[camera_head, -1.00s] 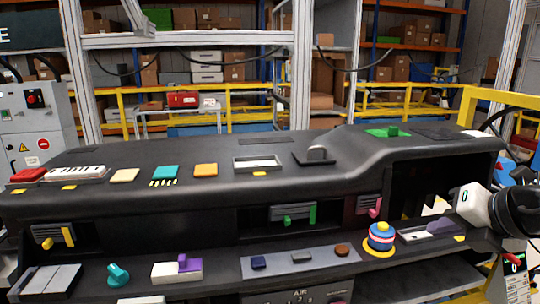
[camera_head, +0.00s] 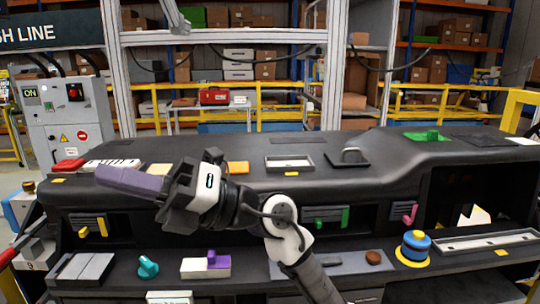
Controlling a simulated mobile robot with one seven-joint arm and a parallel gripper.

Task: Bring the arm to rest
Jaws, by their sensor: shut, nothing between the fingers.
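My gripper (camera_head: 122,181) is in front of the left part of the black dashboard module (camera_head: 350,190), in the head view. Its grey-purple fingers lie together and point left, with nothing visible between them. The dark gripper body and white wrist are behind the fingers, to their right. My arm (camera_head: 290,237) rises from the bottom centre and bends left at a white joint. The gripper hides part of the module's top edge and front. I cannot tell whether it touches the module.
The lower shelf carries a teal knob (camera_head: 148,266), a purple-and-white switch (camera_head: 206,264), a blue dome on a yellow base (camera_head: 415,246) and a long pale tray (camera_head: 485,242). A grey control cabinet (camera_head: 68,122) stands at left. The space above the module's top looks open.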

